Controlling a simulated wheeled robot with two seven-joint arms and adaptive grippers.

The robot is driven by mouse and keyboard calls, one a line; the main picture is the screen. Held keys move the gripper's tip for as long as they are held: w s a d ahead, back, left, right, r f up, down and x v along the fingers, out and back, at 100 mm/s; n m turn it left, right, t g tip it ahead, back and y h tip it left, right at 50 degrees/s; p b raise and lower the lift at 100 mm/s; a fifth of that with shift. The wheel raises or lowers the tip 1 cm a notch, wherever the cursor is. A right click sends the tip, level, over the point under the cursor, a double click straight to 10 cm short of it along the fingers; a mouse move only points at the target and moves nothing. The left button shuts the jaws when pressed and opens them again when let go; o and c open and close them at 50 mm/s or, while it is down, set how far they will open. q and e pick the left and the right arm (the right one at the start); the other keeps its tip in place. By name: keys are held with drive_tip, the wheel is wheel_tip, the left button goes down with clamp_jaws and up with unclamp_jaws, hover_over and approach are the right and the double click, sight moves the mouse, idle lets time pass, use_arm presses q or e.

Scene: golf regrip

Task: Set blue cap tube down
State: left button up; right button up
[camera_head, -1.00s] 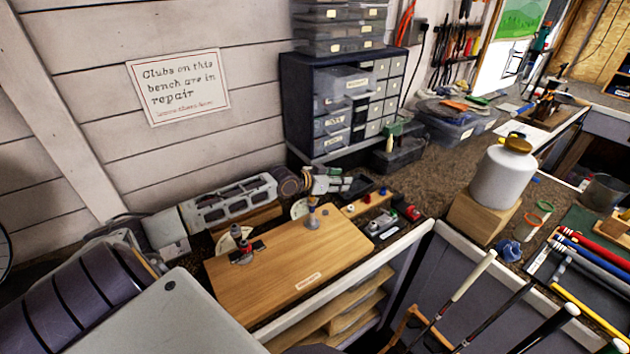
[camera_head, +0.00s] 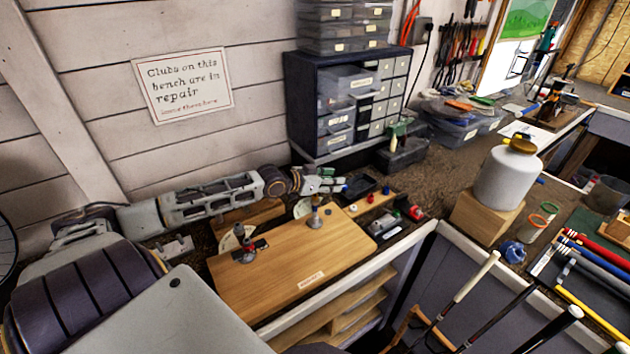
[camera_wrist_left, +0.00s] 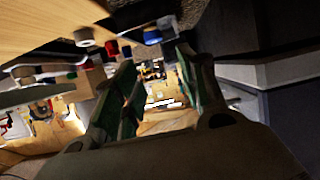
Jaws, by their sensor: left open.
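My left gripper (camera_head: 334,185) is low over the back of the bench, behind the wooden board. Its two fingers also show in the left wrist view (camera_wrist_left: 160,90), spread apart with nothing seen between them. A small wooden rack (camera_head: 362,207) lies just right of the gripper, with small coloured caps along it. A blue cap (camera_head: 385,190) is at its far right end and a red cap (camera_head: 369,197) is near its middle. The tube body under the blue cap is too small to tell. My right gripper is not in view.
A drawer cabinet (camera_head: 300,105) stands behind. A white jug (camera_head: 505,180) stands farther right.

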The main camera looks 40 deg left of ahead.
use_arm(q)
drive_tip(key=shift+p+v, duration=0.5)
drive_tip(key=shift+v, duration=1.4)
drive_tip(key=shift+p+v, duration=0.6)
drive_tip(key=shift+v, duration=0.55)
drive_tip(key=shift+s+r, duration=0.15)
drive_tip(key=shift+s, duration=0.15)
idle(0.5)
